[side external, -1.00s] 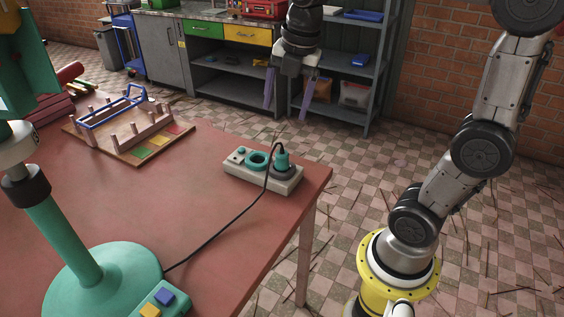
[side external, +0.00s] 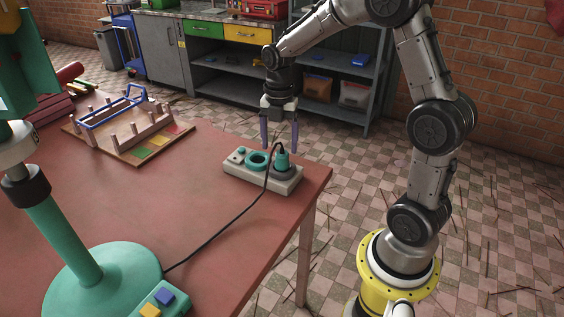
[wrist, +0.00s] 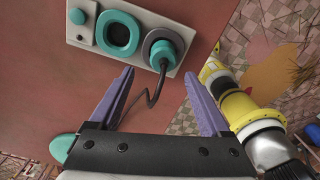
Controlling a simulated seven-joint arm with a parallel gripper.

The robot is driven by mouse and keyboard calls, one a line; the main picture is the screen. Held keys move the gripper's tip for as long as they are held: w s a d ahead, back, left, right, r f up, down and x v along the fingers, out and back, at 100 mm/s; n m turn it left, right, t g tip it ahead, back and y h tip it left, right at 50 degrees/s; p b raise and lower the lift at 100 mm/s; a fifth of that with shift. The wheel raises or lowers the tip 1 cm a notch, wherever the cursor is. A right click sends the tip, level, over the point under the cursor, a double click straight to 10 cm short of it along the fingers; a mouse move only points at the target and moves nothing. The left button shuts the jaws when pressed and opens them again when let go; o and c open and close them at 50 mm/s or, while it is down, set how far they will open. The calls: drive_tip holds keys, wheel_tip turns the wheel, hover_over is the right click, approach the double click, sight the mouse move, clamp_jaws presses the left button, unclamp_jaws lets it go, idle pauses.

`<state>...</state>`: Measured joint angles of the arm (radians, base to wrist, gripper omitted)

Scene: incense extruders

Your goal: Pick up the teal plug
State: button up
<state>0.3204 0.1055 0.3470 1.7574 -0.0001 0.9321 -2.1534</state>
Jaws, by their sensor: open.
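The teal plug (side external: 282,161) stands upright in the right-hand socket of a pale power strip (side external: 262,178) near the table's right corner. A black cord (side external: 225,226) runs from the plug across the table. In the wrist view the plug (wrist: 163,52) sits in a round grey socket, beyond the fingertips and between their lines. My gripper (side external: 280,149) is open, its purple fingers pointing down, close to the plug in the side view. The fingers show empty in the wrist view (wrist: 160,75), apart from the plug. The exact gap in depth is hard to tell.
The strip also has an empty teal-ringed socket (side external: 257,160) and a small teal button (side external: 240,150). A teal lamp-like stand (side external: 103,280) is at the front left. A wooden peg board (side external: 135,151) with a blue frame lies at the back left. The table middle is clear except for the cord.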

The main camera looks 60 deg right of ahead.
sight(282, 154)
drive_tip(key=shift+s+d+f, duration=0.1)
drive_tip(key=shift+d+f, duration=0.15)
drive_tip(key=shift+f, duration=1.15)
drive_tip(key=shift+d+f, duration=0.2)
drive_tip(key=shift+f, duration=1.2)
clamp_jaws()
